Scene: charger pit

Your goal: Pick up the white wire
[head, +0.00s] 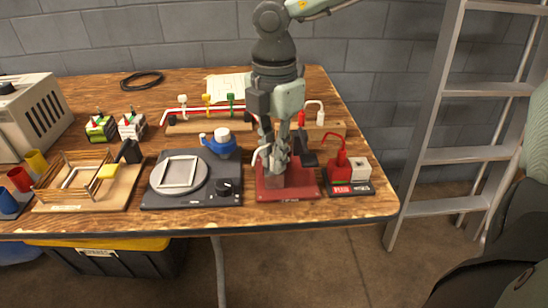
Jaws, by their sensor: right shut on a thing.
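My right gripper (275,162) points down over the dark red tray (289,191) near the front of the table. Its fingers are closed, and a pale curved piece at the fingertips looks like the white wire (259,154). The fingers hide most of it, and I cannot tell whether it touches the tray. Right of the tray, a black base holds a red block (340,169) with a red wire arching from it and a white block (361,169) on which I see no wire. My left gripper is out of view.
A black unit with a round plate (179,176) and a blue pot (219,142) stand left of the tray. A wooden rack (325,130) with a pale arched piece is behind the gripper. The wooden table's (374,205) right edge is near; a ladder (427,135) stands beyond.

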